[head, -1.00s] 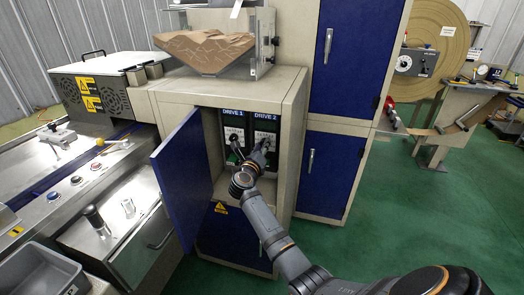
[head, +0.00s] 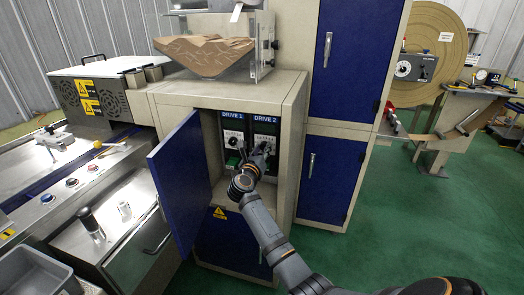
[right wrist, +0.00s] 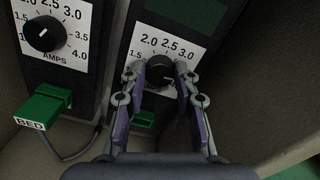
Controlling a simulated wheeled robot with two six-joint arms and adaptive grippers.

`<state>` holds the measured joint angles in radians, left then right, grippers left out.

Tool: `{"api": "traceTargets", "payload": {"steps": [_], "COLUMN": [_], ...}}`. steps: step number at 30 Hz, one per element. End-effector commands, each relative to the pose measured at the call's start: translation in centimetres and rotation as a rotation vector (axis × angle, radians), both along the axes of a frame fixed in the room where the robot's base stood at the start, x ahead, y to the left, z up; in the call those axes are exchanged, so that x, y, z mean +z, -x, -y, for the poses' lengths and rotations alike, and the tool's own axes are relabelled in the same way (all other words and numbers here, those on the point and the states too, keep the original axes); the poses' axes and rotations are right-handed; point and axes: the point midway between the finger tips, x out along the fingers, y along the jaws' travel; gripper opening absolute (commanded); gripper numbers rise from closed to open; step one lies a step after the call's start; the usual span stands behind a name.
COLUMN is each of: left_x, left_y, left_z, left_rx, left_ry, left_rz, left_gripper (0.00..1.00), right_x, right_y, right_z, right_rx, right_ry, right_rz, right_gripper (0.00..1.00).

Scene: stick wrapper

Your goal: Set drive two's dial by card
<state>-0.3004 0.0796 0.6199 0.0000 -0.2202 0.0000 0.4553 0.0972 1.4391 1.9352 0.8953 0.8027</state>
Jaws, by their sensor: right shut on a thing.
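The drive two panel (head: 266,122) stands in the open cabinet, right of the drive one panel (head: 233,121). In the right wrist view, drive two's black dial (right wrist: 161,72) sits on a white amps scale (right wrist: 165,42) with marks including 2.0, 2.5 and 3.0. My right gripper (right wrist: 161,74) is shut on this dial, one finger on each side. In the head view my right gripper (head: 259,150) reaches into the cabinet and hides much of the panel. The dial's pointer is hard to read. My left gripper is not in view. I cannot make out a card with a setting.
Drive one's dial (right wrist: 44,34) and a green plug tagged BED (right wrist: 43,108) sit left of my gripper. The blue cabinet door (head: 180,180) stands open on the left. The cabinet's right wall is close beside my arm.

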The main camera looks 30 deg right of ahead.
Motion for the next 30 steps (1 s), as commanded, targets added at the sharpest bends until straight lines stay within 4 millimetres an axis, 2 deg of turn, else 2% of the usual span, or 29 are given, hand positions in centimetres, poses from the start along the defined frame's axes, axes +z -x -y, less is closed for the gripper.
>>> {"api": "traceTargets", "payload": {"steps": [3,4,9,19,30], "left_x": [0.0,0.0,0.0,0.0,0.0], "left_y": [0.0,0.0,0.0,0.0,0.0], "left_z": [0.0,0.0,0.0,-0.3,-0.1], "left_rx": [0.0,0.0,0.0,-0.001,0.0], "left_ry": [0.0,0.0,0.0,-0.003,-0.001], "left_rz": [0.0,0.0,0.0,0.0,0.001], "left_gripper": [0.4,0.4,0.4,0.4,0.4], "right_x": [-0.2,-0.2,-0.1,-0.1,-0.2], "right_y": [0.0,0.0,0.0,0.3,4.3], "right_z": [0.0,0.0,0.0,-0.4,-5.2], "right_rx": [0.0,0.0,-0.001,0.001,0.001], "right_ry": [-0.002,-0.002,-0.001,-0.001,-0.004], "right_rz": [-0.003,-0.004,-0.002,-0.001,-0.002], "right_gripper": [0.0,0.32,0.53,0.53,0.53]}}
